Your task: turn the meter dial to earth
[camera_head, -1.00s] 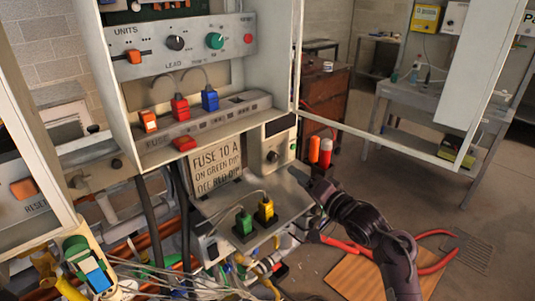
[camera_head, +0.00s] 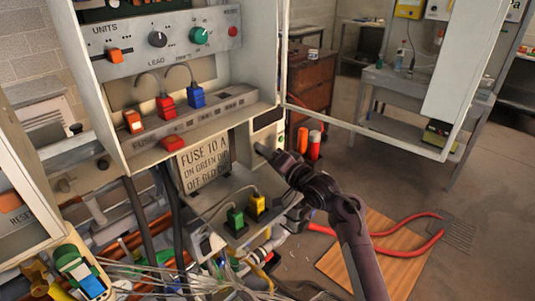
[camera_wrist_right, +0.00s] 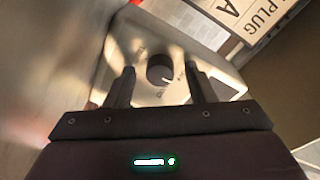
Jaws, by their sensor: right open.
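The meter dial (camera_wrist_right: 160,69) is a dark round knob on a pale metal plate in the right wrist view. My right gripper (camera_wrist_right: 160,85) is open, with one finger on each side of the dial in that view. Whether the fingers touch it I cannot tell. The dial's lettering is too small and blurred to read. My left gripper is not in view.
Green (camera_head: 234,218) and yellow (camera_head: 257,205) plugs sit on the shelf below. Orange and red cylinders (camera_head: 308,143) stand just right of the gripper. The open cabinet door frame (camera_head: 370,133) extends right.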

